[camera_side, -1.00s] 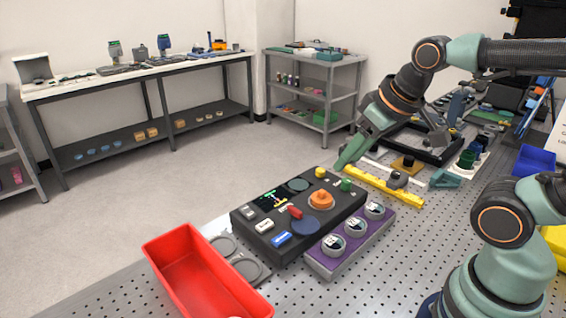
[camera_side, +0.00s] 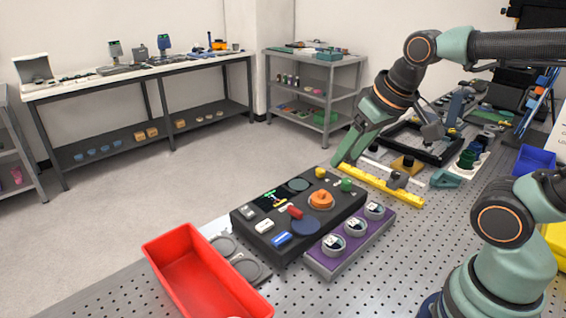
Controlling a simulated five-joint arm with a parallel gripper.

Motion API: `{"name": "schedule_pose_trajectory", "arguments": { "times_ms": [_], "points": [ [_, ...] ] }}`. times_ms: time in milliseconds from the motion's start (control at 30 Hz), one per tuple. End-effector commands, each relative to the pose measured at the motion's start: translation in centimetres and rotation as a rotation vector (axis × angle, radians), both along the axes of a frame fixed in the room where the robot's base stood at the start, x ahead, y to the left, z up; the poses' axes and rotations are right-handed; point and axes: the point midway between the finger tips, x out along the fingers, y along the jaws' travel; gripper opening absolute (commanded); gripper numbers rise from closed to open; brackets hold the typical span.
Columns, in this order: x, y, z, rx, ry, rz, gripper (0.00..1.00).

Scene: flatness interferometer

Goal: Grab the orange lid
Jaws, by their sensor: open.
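The orange lid (camera_side: 321,200) is a round cap with a raised knob. It sits on the right half of the black panel box (camera_side: 262,247), among several coloured buttons and dark discs. My gripper (camera_side: 340,160) points down and left, above and behind the box's far right corner, in the air or close to the table; its exact height is hard to tell. It is apart from the lid. The jaws are open and nothing shows between them.
A yellow bar (camera_side: 370,184) lies right of my gripper. A yellow button (camera_side: 320,173) and a green knob (camera_side: 346,185) stand near the lid. A purple strip (camera_side: 325,268) with round dials lies in front. A red bin (camera_side: 180,240) is at front left.

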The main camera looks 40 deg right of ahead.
Motion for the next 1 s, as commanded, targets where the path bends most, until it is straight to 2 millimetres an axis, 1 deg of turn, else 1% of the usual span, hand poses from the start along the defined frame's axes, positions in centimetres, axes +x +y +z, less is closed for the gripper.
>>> {"name": "schedule_pose_trajectory", "arguments": {
  "times_ms": [200,367,500,600,700,833,933,1000],
  "points": [
    [3.5,-1.9,0.0,0.130,0.124,-0.354,0.57],
    [6.4,-3.6,-0.9,0.215,0.211,-0.654,0.57],
    [8.9,-5.3,-2.5,0.272,0.280,-0.923,0.57],
    [10.3,-6.5,-3.9,0.300,0.320,-1.100,0.57],
    [11.4,-7.5,-5.2,0.318,0.350,-1.243,0.57],
    [12.1,-8.2,-6.3,0.330,0.369,-1.360,0.57],
    [12.3,-8.5,-6.8,0.333,0.376,-1.399,0.57],
    [12.4,-8.5,-7.6,0.333,0.378,-1.408,0.57]
  ]
}}
